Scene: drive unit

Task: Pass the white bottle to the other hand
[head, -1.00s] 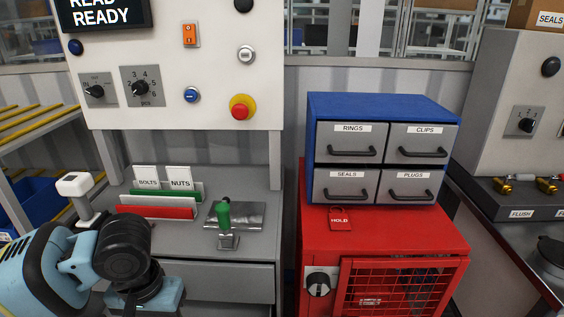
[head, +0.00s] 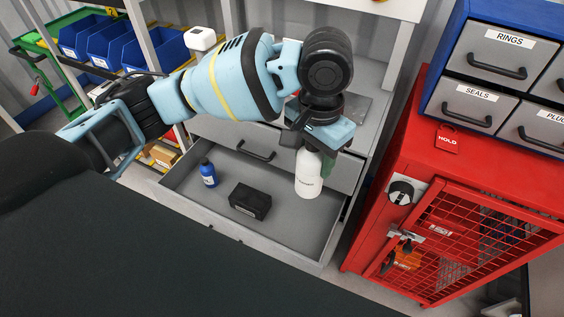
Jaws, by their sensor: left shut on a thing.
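The white bottle (head: 308,176) hangs below my left gripper (head: 312,148), above the right part of an open drawer. My left gripper is shut on the upper part of the bottle, and its fingers are mostly hidden by the wrist and gripper body. The bottle is nearly upright, with its lower part clear of the gripper. My right gripper is not in view.
The open grey drawer (head: 215,222) holds a blue bottle (head: 208,173) and a black box (head: 250,201). A green item shows just behind the white bottle. A red cabinet (head: 405,170) with a mesh door stands on the right. Blue bins (head: 135,50) sit at upper left.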

